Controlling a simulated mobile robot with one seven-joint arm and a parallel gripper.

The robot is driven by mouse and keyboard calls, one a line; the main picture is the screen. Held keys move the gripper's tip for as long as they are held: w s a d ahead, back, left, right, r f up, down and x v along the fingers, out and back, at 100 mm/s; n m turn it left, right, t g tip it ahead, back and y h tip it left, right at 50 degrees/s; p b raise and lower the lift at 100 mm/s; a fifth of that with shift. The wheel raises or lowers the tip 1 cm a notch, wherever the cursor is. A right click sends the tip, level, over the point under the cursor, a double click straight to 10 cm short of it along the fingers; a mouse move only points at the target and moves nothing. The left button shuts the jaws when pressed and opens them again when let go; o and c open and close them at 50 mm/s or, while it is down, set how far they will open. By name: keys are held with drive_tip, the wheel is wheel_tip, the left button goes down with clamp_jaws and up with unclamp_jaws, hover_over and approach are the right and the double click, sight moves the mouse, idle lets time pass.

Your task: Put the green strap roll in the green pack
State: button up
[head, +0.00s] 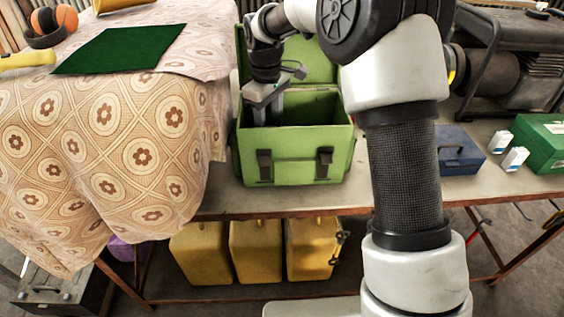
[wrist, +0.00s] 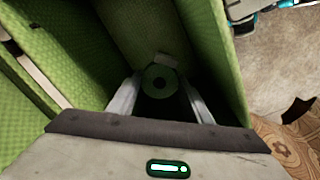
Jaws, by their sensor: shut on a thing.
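The green pack (head: 292,157) stands open on the table, with its lid raised at the back and two dark buckles on its front. My gripper (head: 265,115) reaches down into the pack's opening, toward its left side. In the wrist view the gripper (wrist: 160,100) is shut on the green strap roll (wrist: 158,72), a green ring with a dark hole seen between the fingers. The pack's green walls (wrist: 215,50) surround it there. The roll is hidden in the head view. I cannot tell whether the roll touches the pack's floor.
A patterned cloth (head: 120,140) with a dark green mat (head: 125,48) covers the surface at left. A blue box (head: 458,150), small white boxes (head: 514,159) and a green case (head: 542,143) are at right. Yellow canisters (head: 255,250) stand below.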

wheel_tip(320, 180, down, 9)
drive_tip(key=shift+r+b, duration=0.1)
drive_tip(key=shift+b, duration=0.6)
drive_tip(key=o, duration=1.1)
wheel_tip(320, 180, up, 12)
drive_tip(key=shift+s+a+p, duration=0.1)
drive_tip(key=shift+p, duration=0.95)
